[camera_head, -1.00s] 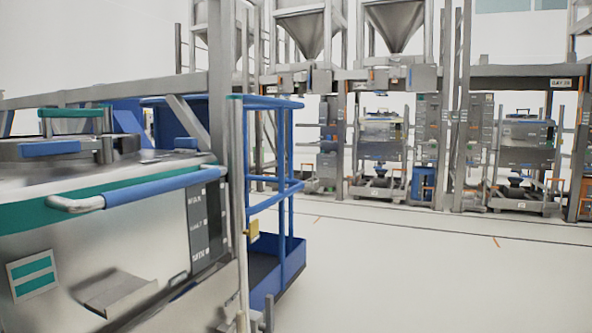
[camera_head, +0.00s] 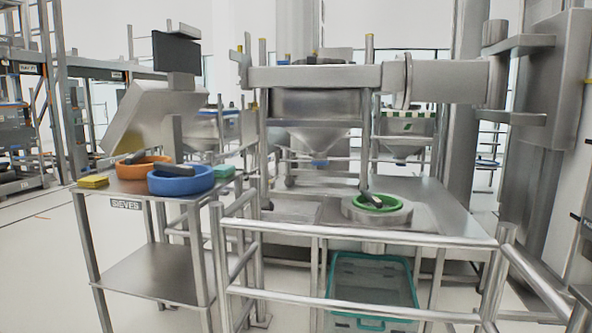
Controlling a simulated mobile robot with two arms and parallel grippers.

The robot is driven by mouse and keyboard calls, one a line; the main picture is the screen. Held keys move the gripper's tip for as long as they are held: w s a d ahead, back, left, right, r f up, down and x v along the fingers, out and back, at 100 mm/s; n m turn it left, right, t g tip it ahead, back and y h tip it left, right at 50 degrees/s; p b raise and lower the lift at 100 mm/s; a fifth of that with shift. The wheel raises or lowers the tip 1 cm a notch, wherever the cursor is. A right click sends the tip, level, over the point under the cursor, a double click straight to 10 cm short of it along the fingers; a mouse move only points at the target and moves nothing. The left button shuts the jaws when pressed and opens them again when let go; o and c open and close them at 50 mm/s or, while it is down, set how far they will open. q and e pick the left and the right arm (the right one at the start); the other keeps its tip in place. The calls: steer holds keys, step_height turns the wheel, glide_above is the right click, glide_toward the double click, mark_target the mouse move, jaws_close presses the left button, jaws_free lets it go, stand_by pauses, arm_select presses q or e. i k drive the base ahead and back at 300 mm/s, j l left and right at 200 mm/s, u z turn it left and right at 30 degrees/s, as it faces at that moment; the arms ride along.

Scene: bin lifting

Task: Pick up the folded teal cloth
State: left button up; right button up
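A small folded teal cloth (camera_head: 223,171) lies at the right back corner of the steel table top marked SIEVES, just right of and behind the blue ring. The blue ring partly hides its near left side. Neither of my grippers shows in the head view.
On the SIEVES table (camera_head: 140,280) are a blue ring (camera_head: 181,185), an orange ring (camera_head: 135,171) and a yellow folded piece (camera_head: 93,181). Steel railing (camera_head: 360,302) crosses the front right, before a green ring (camera_head: 376,203) and a teal crate (camera_head: 372,322) below. Floor at front left is clear.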

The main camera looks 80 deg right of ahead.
mark_target(221, 171)
steer(key=z, duration=2.2)
steer(key=i+l+u, duration=0.1)
steer(key=i, duration=0.1)
